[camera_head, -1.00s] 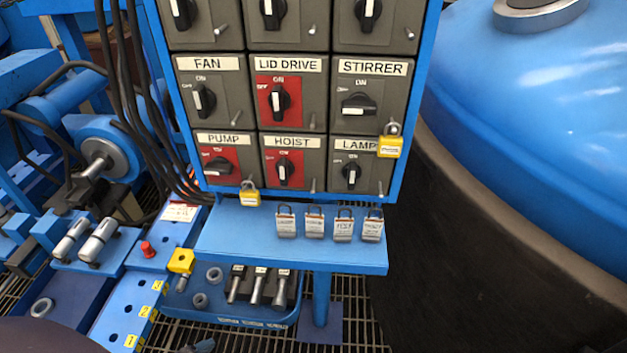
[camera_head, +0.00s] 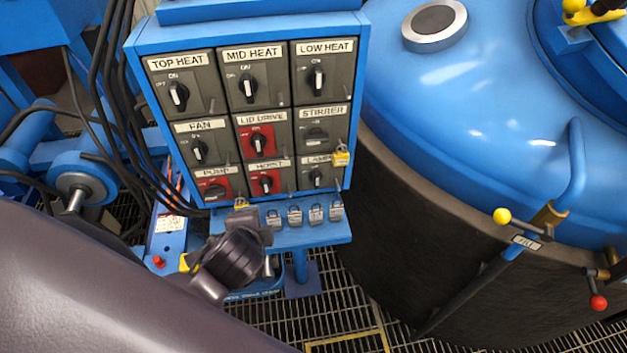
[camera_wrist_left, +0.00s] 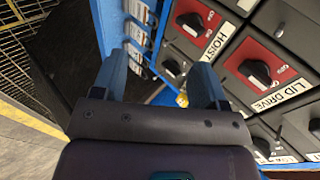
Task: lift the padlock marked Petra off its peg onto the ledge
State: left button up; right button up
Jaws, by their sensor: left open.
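One yellow padlock (camera_head: 241,203) hangs by the PUMP switch at the panel's lower left. A second yellow padlock (camera_head: 341,158) hangs between the STIRRER and LAMP switches. I cannot read a name on either. The blue ledge (camera_head: 318,236) juts out below the panel. My left gripper (camera_head: 250,222) is by the ledge's left end, close to the PUMP padlock. In the left wrist view its fingers (camera_wrist_left: 160,65) are apart and empty. A yellow bit of the PUMP padlock (camera_wrist_left: 182,99) shows beyond them, mostly hidden by the right-hand finger. My right gripper is out of view.
Switch knobs and thin pegs stick out of the panel (camera_head: 133,60). Black cables (camera_head: 116,150) hang on its left. The large furnace (camera_head: 470,100) fills the right, with floor grating (camera_head: 400,340) in front.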

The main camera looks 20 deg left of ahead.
pick_arm(q)
jog(key=w+d+r+m+t, duration=0.4)
jog(key=w+m, duration=0.4)
jog(key=m, duration=0.4)
jog(key=m+t+h, duration=0.4)
jog(key=m+t, duration=0.1)
jog(key=m, duration=0.8)
send_near(338, 156)
jog(key=w, duration=0.9)
jog(key=shift+r, duration=0.2)
grip_shut()
jog(key=shift+w+a+r+n+p, duration=0.1)
jog(key=shift+r+n+p, duration=0.2)
jog(key=shift+r+p, duration=0.35)
jog(key=shift+s+d+f, duration=0.1)
jog(key=shift+s+d, duration=0.15)
jog(key=shift+s, duration=0.15)
